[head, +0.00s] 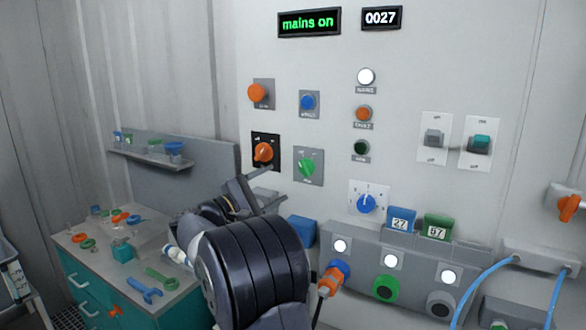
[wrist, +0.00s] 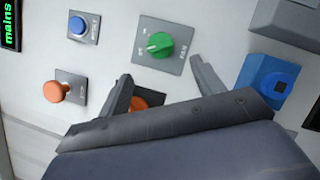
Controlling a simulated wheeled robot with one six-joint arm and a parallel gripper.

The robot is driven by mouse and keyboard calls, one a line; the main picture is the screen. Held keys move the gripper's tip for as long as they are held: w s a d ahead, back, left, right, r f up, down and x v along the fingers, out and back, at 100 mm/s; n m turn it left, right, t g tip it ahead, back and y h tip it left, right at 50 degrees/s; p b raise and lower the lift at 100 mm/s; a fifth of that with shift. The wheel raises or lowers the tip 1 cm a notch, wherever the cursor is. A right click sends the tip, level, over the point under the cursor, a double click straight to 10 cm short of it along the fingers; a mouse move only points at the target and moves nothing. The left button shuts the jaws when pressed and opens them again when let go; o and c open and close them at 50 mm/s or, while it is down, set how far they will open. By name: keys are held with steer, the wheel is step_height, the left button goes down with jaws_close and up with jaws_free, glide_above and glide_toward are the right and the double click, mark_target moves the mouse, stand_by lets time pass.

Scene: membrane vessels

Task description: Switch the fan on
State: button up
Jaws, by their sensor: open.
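A green rotary knob (wrist: 158,43) sits on a grey square plate in the wrist view. The small lettering on its plate seems to read FAN. In the head view the same green knob (head: 307,167) is on the wall panel, just right of my gripper. My gripper (wrist: 160,70) is open and empty, its two fingers spread either side of and short of the knob, apart from it. In the head view my gripper (head: 272,188) is in front of the panel, below and left of the knob. The knob's exact pointer setting is hard to read.
An orange rotary switch (head: 263,152) on a black plate is close by, partly hidden by my gripper in the wrist view. An orange push knob (head: 257,92), a blue button (head: 307,102) and a blue rotary knob (head: 366,203) are around it. A display (head: 309,22) reads "mains on".

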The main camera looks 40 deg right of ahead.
mark_target(301, 170)
steer(key=d+p, duration=0.1)
steer(key=d, duration=0.2)
steer(key=d+r, duration=0.1)
steer(key=d, duration=0.1)
steer(key=d+p, duration=0.1)
steer(key=d, duration=0.2)
steer(key=shift+w+d+r+p, duration=0.25)
steer(key=shift+d+r+p, duration=0.05)
steer(key=shift+d+r, duration=0.05)
steer(key=shift+c, duration=0.4)
steer(key=c, duration=0.9)
